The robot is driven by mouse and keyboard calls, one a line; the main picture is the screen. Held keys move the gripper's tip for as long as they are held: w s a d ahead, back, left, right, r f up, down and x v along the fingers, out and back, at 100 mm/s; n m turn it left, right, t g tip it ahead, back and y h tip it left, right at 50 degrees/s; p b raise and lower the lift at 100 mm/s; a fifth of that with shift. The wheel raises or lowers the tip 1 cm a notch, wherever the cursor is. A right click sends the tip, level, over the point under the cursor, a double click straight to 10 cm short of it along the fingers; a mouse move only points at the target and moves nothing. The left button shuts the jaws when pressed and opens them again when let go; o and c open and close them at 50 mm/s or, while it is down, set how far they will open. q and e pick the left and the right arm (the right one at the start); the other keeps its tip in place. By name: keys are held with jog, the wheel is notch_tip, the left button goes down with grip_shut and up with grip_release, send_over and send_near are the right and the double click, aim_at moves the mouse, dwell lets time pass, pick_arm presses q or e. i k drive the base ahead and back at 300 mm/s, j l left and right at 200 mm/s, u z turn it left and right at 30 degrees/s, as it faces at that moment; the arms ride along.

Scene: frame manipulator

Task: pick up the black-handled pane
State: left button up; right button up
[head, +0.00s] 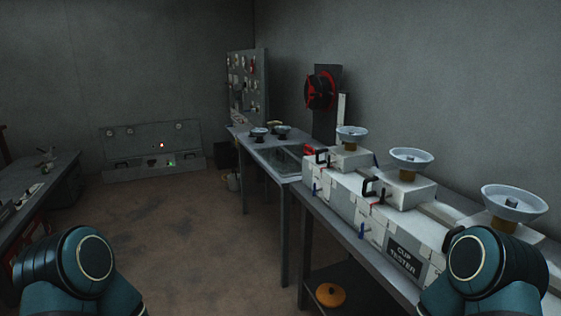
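I cannot clearly make out a separate pane with a black handle. A glassy, see-through panel (280,158) lies in the top of the grey table along the right wall; no black handle is clear on it. A low grey unit (150,146) against the far wall has small dark handle-like shapes low on its front, too small to tell. A black handle (371,189) sticks out of the white cup tester (345,192) on the right. Only teal joints of my arms show at the bottom left and right; both grippers are out of view.
The cup tester, with several pale dishes on top, fills the near right table. A workbench (50,170) with clutter stands at the left. A pegboard (247,85) and red reel (320,91) stand behind. An orange object (330,295) lies below right. The middle floor (180,220) is clear.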

aim_at(283, 162)
jog(key=i+u, duration=0.1)
jog(key=u, duration=0.55)
jog(key=i, duration=4.35)
jog(key=i+z, duration=0.15)
jog(key=i, duration=0.25)
jog(key=i+j+z, duration=0.15)
jog(key=i, duration=0.25)
jog(key=i+j+z, duration=0.15)
jog(key=i, duration=0.25)
jog(key=z, duration=3.25)
